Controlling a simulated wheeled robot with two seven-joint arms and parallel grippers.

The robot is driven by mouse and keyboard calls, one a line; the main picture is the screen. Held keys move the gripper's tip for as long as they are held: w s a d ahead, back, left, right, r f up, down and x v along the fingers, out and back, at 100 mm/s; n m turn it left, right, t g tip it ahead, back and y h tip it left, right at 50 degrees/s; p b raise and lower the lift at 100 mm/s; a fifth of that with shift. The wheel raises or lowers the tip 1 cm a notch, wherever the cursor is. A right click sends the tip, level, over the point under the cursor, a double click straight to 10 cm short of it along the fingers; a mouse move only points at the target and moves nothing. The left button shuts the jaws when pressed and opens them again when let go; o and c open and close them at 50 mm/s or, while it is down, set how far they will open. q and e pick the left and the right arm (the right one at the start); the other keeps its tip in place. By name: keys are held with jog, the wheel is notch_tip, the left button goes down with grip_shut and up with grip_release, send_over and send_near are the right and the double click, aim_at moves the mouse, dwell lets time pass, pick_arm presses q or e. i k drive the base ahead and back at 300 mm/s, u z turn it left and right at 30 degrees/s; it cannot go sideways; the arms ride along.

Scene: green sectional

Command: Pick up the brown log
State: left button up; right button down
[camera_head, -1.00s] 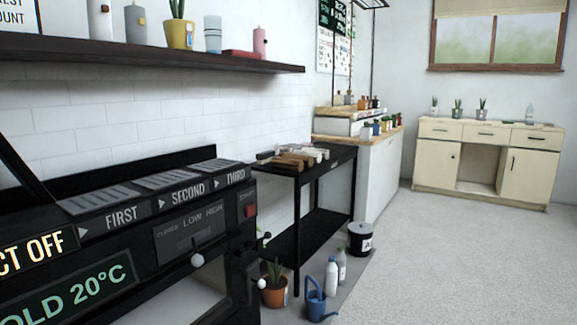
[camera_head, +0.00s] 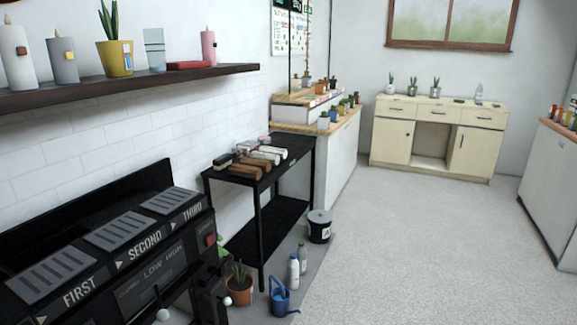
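Brown logs (camera_head: 246,171) lie on top of a black two-tier table (camera_head: 304,150) against the left wall. At least two brown logs show, side by side near the front of a small group. Paler, whitish logs (camera_head: 270,152) lie behind them, and a darker piece (camera_head: 223,160) lies at their left. At this distance I cannot make out the gaps between the logs well. Neither of my grippers is in view.
A black machine (camera_head: 130,255) with levers stands at the near left, below a dark wall shelf (camera_head: 130,85). A potted plant (camera_head: 240,290), blue watering can (camera_head: 281,298), bottles (camera_head: 294,270) and black bucket (camera_head: 319,226) stand by the table. Open floor (camera_head: 420,250) lies to the right.

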aim_at(234, 168)
jog(key=z, duration=0.8)
jog(key=i, duration=2.5)
jog(key=u, duration=0.15)
jog(key=i, duration=1.5)
jog(key=u, duration=1.15)
